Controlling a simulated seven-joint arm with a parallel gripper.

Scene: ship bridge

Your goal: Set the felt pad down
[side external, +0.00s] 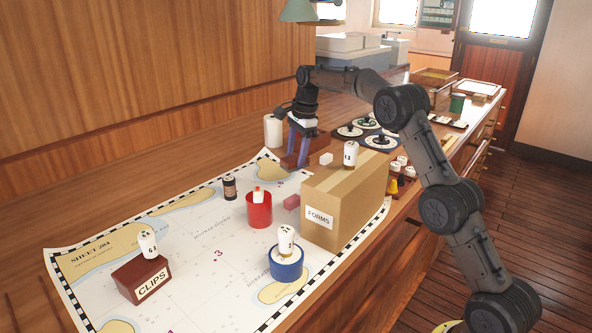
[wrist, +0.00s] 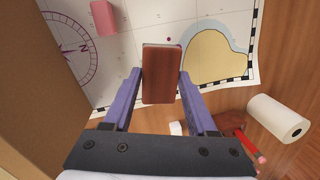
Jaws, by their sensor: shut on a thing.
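My gripper (wrist: 160,75) is shut on a reddish-brown block (wrist: 161,85) with a thin greyish edge at its far end, which I take to be the felt pad. The block sits lengthwise between the two blue-violet fingers. In the side external view my gripper (side external: 296,160) points down behind the FORMS box, near the far edge of the chart (side external: 190,260). The brown block shows low between the fingers there, partly covered by them. I cannot tell whether its underside touches the surface.
The FORMS carton (side external: 345,200) stands close by, with a labelled white piece on top. A pink block (wrist: 104,18), a white cube (wrist: 176,128) and a white roll (wrist: 278,120) lie around. A red cup (side external: 259,212) and dark jar (side external: 230,188) stand on the chart.

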